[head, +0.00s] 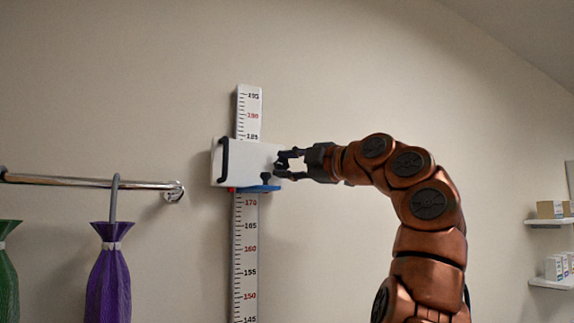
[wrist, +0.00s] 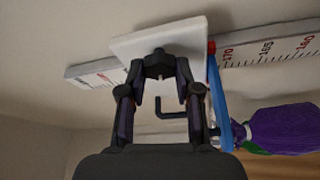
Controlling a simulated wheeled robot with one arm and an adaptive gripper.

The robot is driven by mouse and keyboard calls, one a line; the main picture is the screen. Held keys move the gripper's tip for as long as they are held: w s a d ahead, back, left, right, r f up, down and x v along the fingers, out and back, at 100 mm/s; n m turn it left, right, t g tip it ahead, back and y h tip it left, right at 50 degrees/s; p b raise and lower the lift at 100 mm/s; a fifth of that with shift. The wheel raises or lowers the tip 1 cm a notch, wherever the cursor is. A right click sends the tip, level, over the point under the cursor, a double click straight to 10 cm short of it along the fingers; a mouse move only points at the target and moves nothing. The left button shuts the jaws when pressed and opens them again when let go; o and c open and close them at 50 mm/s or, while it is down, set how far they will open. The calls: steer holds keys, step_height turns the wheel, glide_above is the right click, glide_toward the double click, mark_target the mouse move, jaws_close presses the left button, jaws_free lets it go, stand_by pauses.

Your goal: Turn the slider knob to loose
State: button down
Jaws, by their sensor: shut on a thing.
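A white slider block (head: 240,163) sits on the upright white height scale (head: 246,235) on the wall, between the marks near 170 and 185. My gripper (head: 281,164) reaches in from the right, with its tips at the block's right part. In the wrist view my gripper (wrist: 158,72) has both fingertips closed around a small dark knob (wrist: 158,62) on the block's face. The fingers partly hide the knob, and I cannot read any mark of its turn.
A blue plate (head: 260,188) with a dark piece lies under the block. A dark handle (head: 223,160) is on its left side. Shelves (head: 551,283) with boxes are at right.

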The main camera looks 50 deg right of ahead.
steer(key=c, duration=0.8)
jaws_free()
steer(key=shift+s, duration=0.15)
steer(key=shift+s, duration=0.55)
steer(key=s+f, duration=0.1)
steer(key=s, duration=0.9)
steer(key=shift+s+d, duration=0.3)
steer(key=shift+f, duration=0.1)
